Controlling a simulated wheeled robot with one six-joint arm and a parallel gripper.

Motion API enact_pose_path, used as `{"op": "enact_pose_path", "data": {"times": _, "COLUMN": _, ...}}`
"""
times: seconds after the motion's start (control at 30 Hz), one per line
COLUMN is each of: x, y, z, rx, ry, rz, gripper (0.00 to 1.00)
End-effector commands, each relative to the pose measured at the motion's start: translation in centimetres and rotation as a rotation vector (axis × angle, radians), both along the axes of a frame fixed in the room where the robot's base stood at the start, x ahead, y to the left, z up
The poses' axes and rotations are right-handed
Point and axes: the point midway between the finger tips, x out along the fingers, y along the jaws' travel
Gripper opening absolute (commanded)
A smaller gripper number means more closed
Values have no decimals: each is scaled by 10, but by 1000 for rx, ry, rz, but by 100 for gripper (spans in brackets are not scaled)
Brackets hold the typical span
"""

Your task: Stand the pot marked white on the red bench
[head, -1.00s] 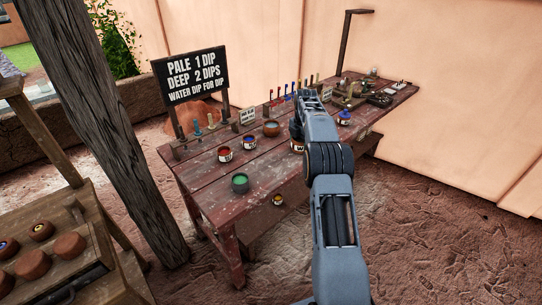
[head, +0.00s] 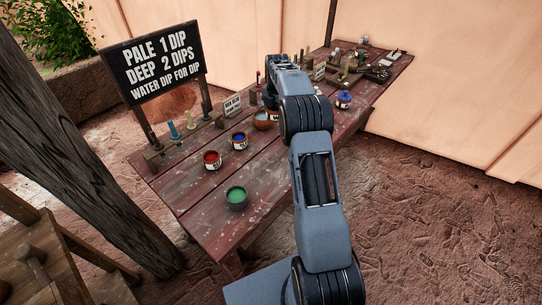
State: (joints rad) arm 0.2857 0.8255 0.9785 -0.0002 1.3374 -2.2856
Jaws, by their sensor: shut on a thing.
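The red bench (head: 200,200) runs from the front left to the back right, its paint worn. My gripper (head: 270,100) is over the bench's middle, near the brown bowl (head: 261,121), its fingers mostly hidden by my own arm. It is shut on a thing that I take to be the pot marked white. That pot does not show clearly now; a second ago a pot with a white label starting with W was just under the gripper. I cannot tell whether it touches the bench.
A red pot (head: 212,160), a blue pot (head: 239,141) and a green pot (head: 236,197) stand on the bench's near part. Another blue pot (head: 344,99) stands farther right. A black sign (head: 153,61) rises behind. A wooden post (head: 80,150) is at left.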

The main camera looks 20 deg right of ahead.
Motion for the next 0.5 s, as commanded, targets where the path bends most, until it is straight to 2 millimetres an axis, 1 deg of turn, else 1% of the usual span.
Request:
{"op": "enact_pose_path", "data": {"times": 0.03, "x": -7, "y": 5, "z": -3, "rx": 0, "ry": 0, "rz": 2, "gripper": 37}}
{"op": "enact_pose_path", "data": {"times": 0.37, "x": -60, "y": 36, "z": -29, "rx": 0, "ry": 0, "rz": 1, "gripper": 37}}
{"op": "enact_pose_path", "data": {"times": 0.5, "x": -79, "y": 46, "z": -55, "rx": 1, "ry": 3, "rz": 1, "gripper": 37}}
